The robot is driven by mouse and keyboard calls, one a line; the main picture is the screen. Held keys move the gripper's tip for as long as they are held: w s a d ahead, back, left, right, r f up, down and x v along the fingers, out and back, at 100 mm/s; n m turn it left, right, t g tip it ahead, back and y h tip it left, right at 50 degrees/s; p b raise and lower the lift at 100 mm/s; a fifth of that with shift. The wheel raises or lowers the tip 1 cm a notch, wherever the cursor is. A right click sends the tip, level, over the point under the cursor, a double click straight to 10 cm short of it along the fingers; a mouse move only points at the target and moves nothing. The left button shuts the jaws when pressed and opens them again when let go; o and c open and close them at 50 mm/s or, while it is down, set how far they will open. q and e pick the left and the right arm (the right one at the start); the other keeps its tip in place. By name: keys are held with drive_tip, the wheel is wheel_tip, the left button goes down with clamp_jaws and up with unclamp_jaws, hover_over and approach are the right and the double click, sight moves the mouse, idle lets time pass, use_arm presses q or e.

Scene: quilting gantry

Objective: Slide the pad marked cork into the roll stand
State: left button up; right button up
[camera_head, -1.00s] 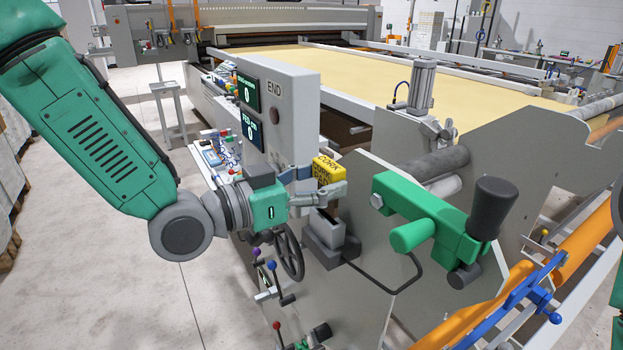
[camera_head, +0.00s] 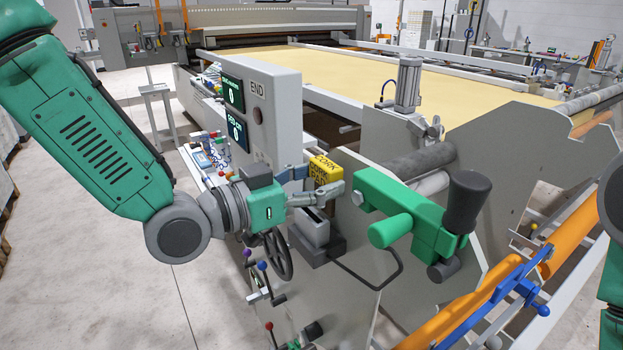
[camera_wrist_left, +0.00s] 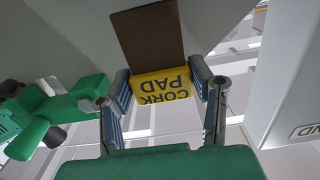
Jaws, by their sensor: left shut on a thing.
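The yellow cork pad (camera_head: 326,171) has dark lettering. In the left wrist view its yellow end (camera_wrist_left: 162,88) reads "CORK PAD", with a flat brown part (camera_wrist_left: 147,38) beyond it. My left gripper (camera_head: 322,184) is shut on the yellow end, one finger on each side. It holds the pad in the air above a small grey open-topped holder (camera_head: 311,233) on the side of the grey stand (camera_head: 375,290). My right gripper is out of view.
A grey control box (camera_head: 262,115) marked END stands close behind the left gripper. A green clamp-like part with a black knob (camera_head: 467,200) juts out just right of the pad. A handwheel (camera_head: 277,255) and a bent dark rod (camera_head: 380,278) are below.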

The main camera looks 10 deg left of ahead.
use_arm(q)
drive_tip(key=shift+d, duration=0.1)
drive_tip(key=shift+a, duration=1.3)
drive_tip(key=shift+d+f, duration=0.25)
drive_tip(key=shift+d, duration=0.55)
drive_tip(key=shift+d+f+b, duration=0.15)
drive_tip(key=shift+f+b, duration=0.1)
drive_tip(key=shift+b, duration=0.2)
drive_tip(key=shift+a+f, duration=0.15)
drive_tip(key=shift+a, duration=0.55)
drive_tip(key=shift+r, duration=0.3)
drive_tip(key=shift+d, duration=0.5)
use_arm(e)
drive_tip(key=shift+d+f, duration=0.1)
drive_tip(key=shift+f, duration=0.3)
